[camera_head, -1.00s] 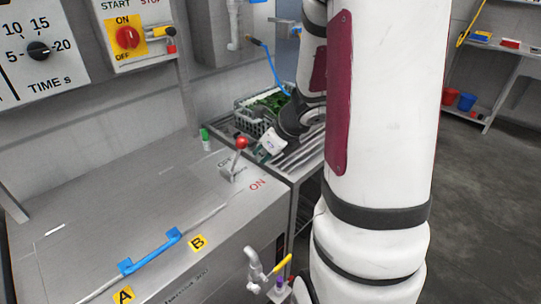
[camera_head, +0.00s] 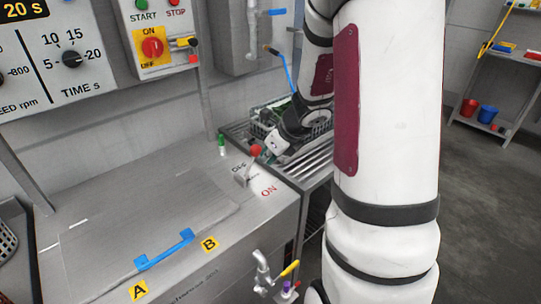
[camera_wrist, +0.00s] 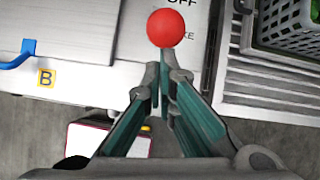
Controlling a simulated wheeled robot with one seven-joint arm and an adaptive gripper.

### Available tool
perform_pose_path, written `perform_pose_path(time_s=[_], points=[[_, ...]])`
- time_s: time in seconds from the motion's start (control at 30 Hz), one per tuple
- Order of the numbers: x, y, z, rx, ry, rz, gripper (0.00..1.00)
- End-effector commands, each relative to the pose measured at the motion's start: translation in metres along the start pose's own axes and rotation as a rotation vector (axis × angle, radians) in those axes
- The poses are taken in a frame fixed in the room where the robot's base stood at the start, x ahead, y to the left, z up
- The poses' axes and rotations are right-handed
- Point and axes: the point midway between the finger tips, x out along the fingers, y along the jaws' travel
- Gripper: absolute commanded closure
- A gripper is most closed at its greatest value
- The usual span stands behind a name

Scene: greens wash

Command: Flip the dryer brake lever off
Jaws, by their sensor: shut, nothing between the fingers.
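The brake lever has a red ball knob (camera_head: 256,150) on a short metal stem above a small bracket (camera_head: 241,179) on the steel dryer top (camera_head: 130,205). The stem leans up and to the right in the head view. An ON label (camera_head: 268,190) lies at its near right and an OFF label lies behind it, partly hidden. My gripper (camera_wrist: 161,76) is shut and empty. In the wrist view its fingertips are just below the red knob (camera_wrist: 167,28); whether they touch it I cannot tell. In the head view the gripper (camera_head: 270,155) is right beside the knob.
A crate of greens (camera_wrist: 292,22) stands on the ribbed drainboard (camera_wrist: 265,85) to the right. A blue lid handle (camera_head: 165,250) lies between labels A and B. A tap with a yellow lever (camera_head: 290,269) is at the front.

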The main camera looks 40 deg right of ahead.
Motion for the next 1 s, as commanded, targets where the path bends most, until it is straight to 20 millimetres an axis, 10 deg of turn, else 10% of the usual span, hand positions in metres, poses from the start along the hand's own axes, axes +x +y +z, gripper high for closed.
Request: perform_pose_path(time_s=[1.0], points=[[-0.004, -0.002, 0.027, -0.003, 0.136, 0.022, 1.00]])
